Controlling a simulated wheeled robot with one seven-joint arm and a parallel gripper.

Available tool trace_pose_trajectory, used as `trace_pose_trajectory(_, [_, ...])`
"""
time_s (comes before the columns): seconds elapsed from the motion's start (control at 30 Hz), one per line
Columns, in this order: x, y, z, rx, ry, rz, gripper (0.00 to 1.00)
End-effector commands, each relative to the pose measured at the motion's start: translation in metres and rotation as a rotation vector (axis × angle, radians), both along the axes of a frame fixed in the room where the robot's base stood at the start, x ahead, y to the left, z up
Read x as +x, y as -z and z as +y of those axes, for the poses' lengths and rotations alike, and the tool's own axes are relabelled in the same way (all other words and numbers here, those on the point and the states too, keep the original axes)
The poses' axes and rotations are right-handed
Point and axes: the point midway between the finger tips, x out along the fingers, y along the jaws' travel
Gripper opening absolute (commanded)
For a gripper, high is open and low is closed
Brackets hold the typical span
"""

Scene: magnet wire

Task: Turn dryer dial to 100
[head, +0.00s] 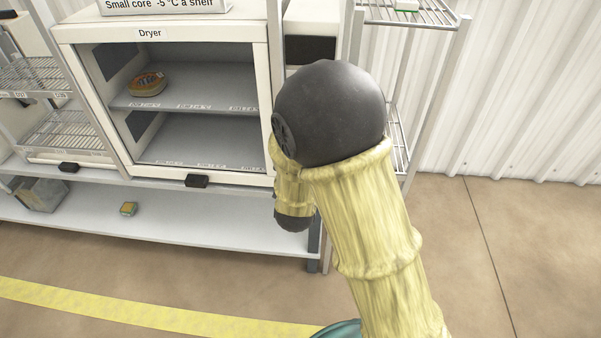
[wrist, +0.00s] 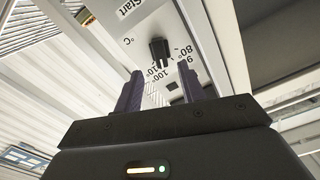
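The dryer (head: 160,33) is a white cabinet with a "Dryer" label on its top edge. Its control panel (wrist: 135,45) shows in the wrist view, with "Start" and "°C" printed on it. The black dial (wrist: 159,51) sits on this panel, with marks around 80°, 90, 100 and 110 beside it. I cannot tell which mark the dial points to. My gripper (wrist: 160,67) has its two purple fingers apart, with the dial seen beyond and between their tips. Nothing is seen between the fingers. In the head view my arm hides the gripper and the dial.
An orange-brown coil (head: 147,84) lies on the dryer's upper shelf. A long lower shelf (head: 165,219) holds a grey box (head: 40,195) and a small yellow-green block (head: 128,209). Wire racks (head: 432,17) stand at both sides. The floor at right is clear.

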Motion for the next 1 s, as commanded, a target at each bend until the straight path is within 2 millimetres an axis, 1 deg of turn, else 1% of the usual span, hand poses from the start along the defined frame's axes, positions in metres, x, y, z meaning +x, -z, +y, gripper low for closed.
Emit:
trace_pose_trajectory(0.03, [-0.011, 0.003, 0.001, 0.001, -0.002, 0.002, 0.4])
trace_pose_trajectory(0.1, [-0.025, 0.002, 0.002, 0.001, -0.004, 0.001, 0.4])
trace_pose_trajectory(0.37, [-0.077, 0.002, 0.003, 0.0, -0.004, 0.001, 0.4])
trace_pose_trajectory(0.4, [-0.08, 0.004, 0.003, 0.001, -0.001, -0.001, 0.4])
trace_pose_trajectory(0.47, [-0.079, 0.005, 0.003, 0.003, 0.005, -0.004, 0.4])
trace_pose_trajectory(1.0, [-0.092, 0.004, 0.005, 0.0, 0.013, -0.005, 0.4])
